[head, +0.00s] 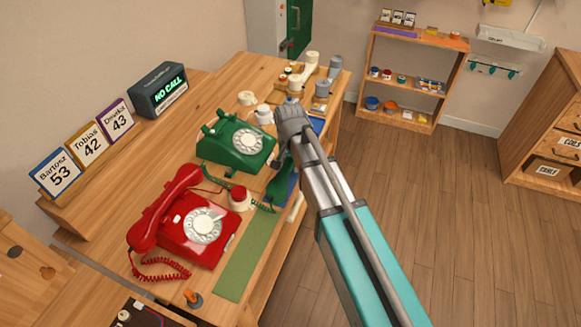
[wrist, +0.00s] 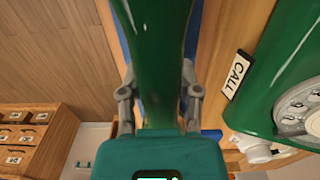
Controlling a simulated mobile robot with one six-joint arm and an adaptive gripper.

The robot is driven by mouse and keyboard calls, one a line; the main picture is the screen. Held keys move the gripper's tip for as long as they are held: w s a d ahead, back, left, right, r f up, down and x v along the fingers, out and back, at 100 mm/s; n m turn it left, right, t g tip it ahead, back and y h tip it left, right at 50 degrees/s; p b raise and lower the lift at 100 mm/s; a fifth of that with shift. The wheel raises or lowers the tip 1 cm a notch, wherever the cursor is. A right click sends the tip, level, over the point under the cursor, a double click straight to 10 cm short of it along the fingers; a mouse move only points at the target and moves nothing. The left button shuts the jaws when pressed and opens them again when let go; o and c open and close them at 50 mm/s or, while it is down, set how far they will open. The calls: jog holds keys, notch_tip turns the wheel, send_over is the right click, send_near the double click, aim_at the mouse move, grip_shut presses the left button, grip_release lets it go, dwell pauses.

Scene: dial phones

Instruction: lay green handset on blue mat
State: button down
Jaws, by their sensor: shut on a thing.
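The green handset (head: 280,181) is at the table's right edge, with its coiled cord running left towards the green phone (head: 236,146). It fills the top middle of the wrist view (wrist: 156,45). My gripper (wrist: 157,92) is shut on the handset, with a finger on each side. In the head view my arm hides most of the gripper. The blue mat (head: 293,188) shows in strips beside and behind the handset, and a blue strip also shows in the wrist view (wrist: 117,35). I cannot tell whether the handset touches the mat.
A red phone (head: 204,224) with its handset on stands nearer, beside a red-and-white object (head: 239,198) and a green mat (head: 246,256). A "NO CALL" box (head: 159,90) and number cards (head: 88,145) stand on the back ledge. Several small items crowd the table's far end.

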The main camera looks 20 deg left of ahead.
aim_at(291, 160)
jog(key=shift+f, duration=0.1)
jog(key=shift+c, duration=1.5)
grip_release()
jog(key=shift+r, duration=0.2)
notch_tip(291, 160, up, 12)
jog(key=p, duration=1.2)
jog(key=shift+d+f, duration=0.1)
jog(key=s+d, duration=0.3)
jog(key=d, duration=1.5)
jog(key=s+d+n, duration=0.1)
jog(key=s+d, duration=0.1)
jog(key=d, duration=1.6)
jog(key=shift+s+d, duration=0.35)
jog(key=shift+s, duration=0.05)
